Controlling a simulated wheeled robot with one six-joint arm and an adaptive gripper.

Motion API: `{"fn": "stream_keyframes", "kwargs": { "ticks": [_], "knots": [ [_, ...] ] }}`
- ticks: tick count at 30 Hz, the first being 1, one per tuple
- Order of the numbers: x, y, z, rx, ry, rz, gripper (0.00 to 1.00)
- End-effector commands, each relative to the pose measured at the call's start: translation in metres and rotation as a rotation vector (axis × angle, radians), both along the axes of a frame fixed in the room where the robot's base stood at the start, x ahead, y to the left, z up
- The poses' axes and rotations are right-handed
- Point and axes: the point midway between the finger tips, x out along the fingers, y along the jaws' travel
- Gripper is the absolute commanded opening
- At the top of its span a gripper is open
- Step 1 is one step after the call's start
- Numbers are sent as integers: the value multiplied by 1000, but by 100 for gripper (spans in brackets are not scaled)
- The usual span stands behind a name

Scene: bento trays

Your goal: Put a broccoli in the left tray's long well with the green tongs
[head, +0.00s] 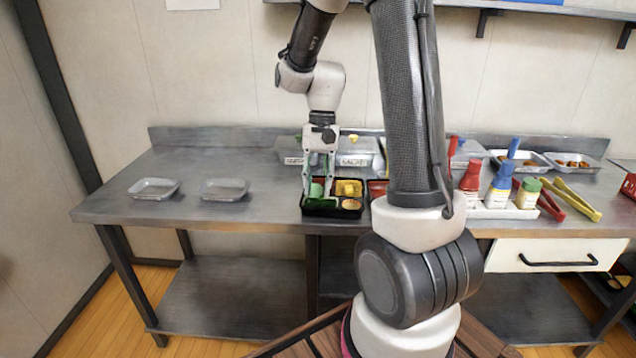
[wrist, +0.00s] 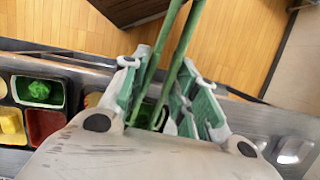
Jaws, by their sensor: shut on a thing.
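My gripper (head: 321,186) is shut on the green tongs (wrist: 172,60), whose two long arms run between my fingers in the wrist view. It is low over the left tray (head: 304,211), a black bento tray. The tray's front-left long well (head: 320,204) looks green. Bright green shows between the tongs' arms in the wrist view, but I cannot tell if that is a broccoli or the well. The tongs' tips are not clear. Another broccoli (wrist: 38,90) lies in a green well of the neighbouring tray, which my arm mostly hides in the head view.
The left tray also holds yellow food (head: 349,187) and an orange round item (head: 351,204). Two empty metal trays (head: 155,189) (head: 223,190) stand to the left. Lidded metal containers (head: 355,158) line the back. The far-left counter is clear.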

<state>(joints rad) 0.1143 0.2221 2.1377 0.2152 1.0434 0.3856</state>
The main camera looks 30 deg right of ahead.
Motion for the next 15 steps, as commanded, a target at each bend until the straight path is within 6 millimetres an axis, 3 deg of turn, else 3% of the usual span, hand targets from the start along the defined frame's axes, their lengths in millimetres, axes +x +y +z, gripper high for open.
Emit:
{"fn": "stream_keyframes", "kwargs": {
  "ticks": [15],
  "knots": [
    [0,0,-15,1,1,0,0]
  ]
}}
